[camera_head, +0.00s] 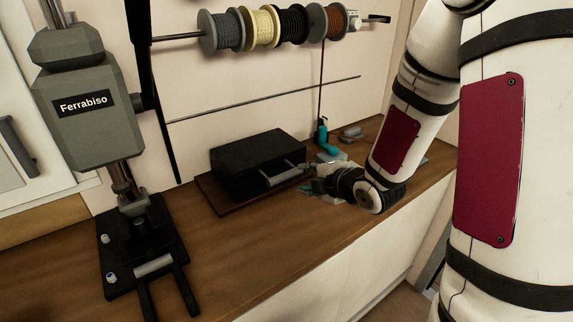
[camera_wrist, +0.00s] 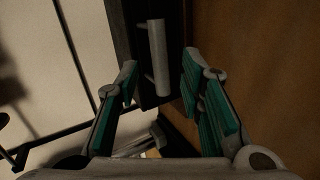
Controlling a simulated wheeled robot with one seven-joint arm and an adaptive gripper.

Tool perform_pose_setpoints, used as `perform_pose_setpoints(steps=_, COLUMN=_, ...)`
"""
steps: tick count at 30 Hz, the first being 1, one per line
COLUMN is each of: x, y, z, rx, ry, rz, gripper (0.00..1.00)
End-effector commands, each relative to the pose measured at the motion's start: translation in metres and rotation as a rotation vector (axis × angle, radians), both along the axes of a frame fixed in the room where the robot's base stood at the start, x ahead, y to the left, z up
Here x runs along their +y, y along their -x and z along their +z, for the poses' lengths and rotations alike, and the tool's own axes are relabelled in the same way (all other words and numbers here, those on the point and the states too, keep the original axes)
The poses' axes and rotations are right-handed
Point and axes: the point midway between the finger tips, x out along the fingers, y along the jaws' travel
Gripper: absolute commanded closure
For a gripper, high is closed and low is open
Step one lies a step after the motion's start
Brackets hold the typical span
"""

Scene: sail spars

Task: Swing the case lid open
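The black case (camera_head: 262,153) sits on a dark brown board on the wooden counter, and its lid appears closed. A pale grey bar handle (camera_head: 284,174) is on its front; it also shows in the wrist view (camera_wrist: 157,58). My gripper (camera_head: 311,187) is at the right front of the case, low over the counter. In the wrist view my gripper (camera_wrist: 160,75) is open, with teal pads on both fingers. The handle lies ahead, lined up with the gap between the fingertips. Nothing is held. I cannot tell whether either fingertip touches the case.
A grey drill-press-like machine (camera_head: 88,115) stands at the left. Spools (camera_head: 258,27) hang on a wall rod above, with a thin rod (camera_head: 265,98) below. A teal bottle (camera_head: 322,134) stands behind my gripper. The counter in front of the case (camera_head: 250,228) is clear.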

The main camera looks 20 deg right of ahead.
Motion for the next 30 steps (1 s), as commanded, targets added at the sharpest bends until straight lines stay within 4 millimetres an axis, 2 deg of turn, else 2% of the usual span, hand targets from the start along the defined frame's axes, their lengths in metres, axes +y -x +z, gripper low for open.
perform_pose_setpoints(steps=6, x=0.009, y=0.003, z=-0.009, rx=-0.094, ry=0.031, rz=0.101, gripper=0.65)
perform_pose_setpoints(steps=11, x=0.012, y=-0.005, z=-0.013, rx=-0.109, ry=0.035, rz=0.113, gripper=0.65)
perform_pose_setpoints(steps=28, x=0.033, y=-0.070, z=-0.042, rx=-0.109, ry=0.034, rz=0.111, gripper=0.65)
perform_pose_setpoints(steps=29, x=0.033, y=-0.069, z=-0.041, rx=-0.107, ry=0.035, rz=0.110, gripper=0.70)
perform_pose_setpoints(steps=30, x=0.032, y=-0.067, z=-0.040, rx=-0.107, ry=0.034, rz=0.109, gripper=0.79)
